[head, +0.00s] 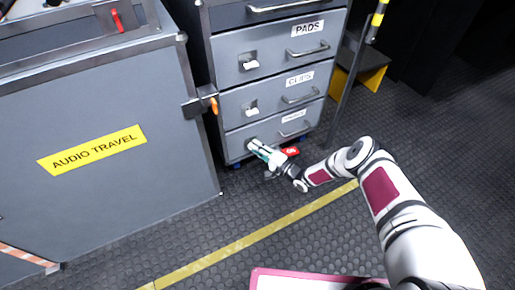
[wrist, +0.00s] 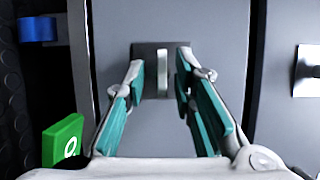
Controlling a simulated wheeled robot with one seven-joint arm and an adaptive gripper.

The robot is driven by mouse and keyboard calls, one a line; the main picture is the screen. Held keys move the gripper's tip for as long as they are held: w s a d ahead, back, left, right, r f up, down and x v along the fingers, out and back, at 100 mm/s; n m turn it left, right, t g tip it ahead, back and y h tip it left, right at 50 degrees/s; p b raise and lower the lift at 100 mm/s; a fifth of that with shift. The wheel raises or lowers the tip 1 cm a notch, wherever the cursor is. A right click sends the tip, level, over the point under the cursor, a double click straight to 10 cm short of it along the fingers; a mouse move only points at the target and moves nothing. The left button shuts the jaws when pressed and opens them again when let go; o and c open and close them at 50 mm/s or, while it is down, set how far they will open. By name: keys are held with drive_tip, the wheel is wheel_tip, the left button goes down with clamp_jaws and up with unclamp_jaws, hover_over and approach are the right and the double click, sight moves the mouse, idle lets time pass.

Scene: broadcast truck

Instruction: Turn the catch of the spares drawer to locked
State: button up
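The bottom drawer (head: 239,142) of the grey cabinet has a handle and a label too small to read surely; I take it for the spares drawer. Its catch is hidden behind my gripper (head: 254,147) in the head view. In the wrist view, the catch (wrist: 162,76) is a pale narrow lever on a dark plate. It lies along the drawer's width, parallel to the drawer seam. My gripper (wrist: 161,62) is open, with one teal-padded finger on each side of the lever. Gaps show between lever and fingers, so it is not gripped.
Above are the CLIPS drawer (head: 228,104) and PADS drawer (head: 226,60), each with a catch. The AUDIO TRAVEL case (head: 90,110) stands close on the left, its orange-tipped latch (head: 214,106) jutting out. A pole (head: 349,85) stands on the right.

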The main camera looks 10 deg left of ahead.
drive_tip(key=shift+d, duration=0.1)
drive_tip(key=v, duration=1.1)
drive_tip(key=shift+s+d, duration=0.25)
drive_tip(key=shift+d, duration=0.1)
